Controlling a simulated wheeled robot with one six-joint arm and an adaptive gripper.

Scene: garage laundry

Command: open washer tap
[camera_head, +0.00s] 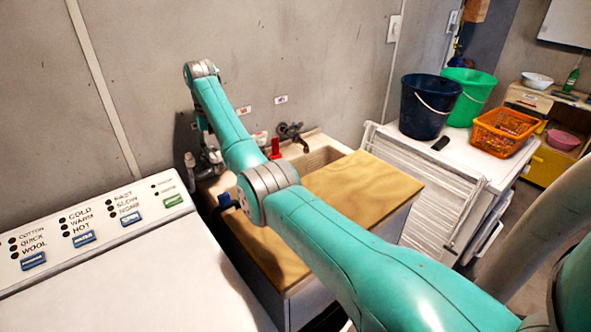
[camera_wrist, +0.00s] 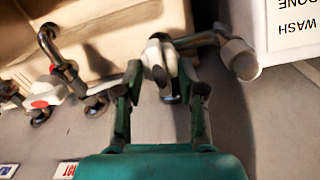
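The washer tap (camera_wrist: 160,62) is a pale grey-white handle on a metal body, with a side pipe ending in a grey cylinder (camera_wrist: 240,60). In the head view that cylinder (camera_head: 190,160) shows at the wall, left of the sink. My gripper (camera_wrist: 160,72) has its two dark green fingers parted, one on each side of the tap handle. I cannot tell whether either finger touches it. In the head view my arm hides most of the gripper and tap.
The white washer (camera_head: 150,270) stands at the left. The sink (camera_head: 318,160) with its wooden board (camera_head: 365,187) is beside the tap. A sink faucet (camera_head: 293,135) is to the right. Dark blue (camera_head: 425,108) and green (camera_head: 470,95) buckets stand farther right.

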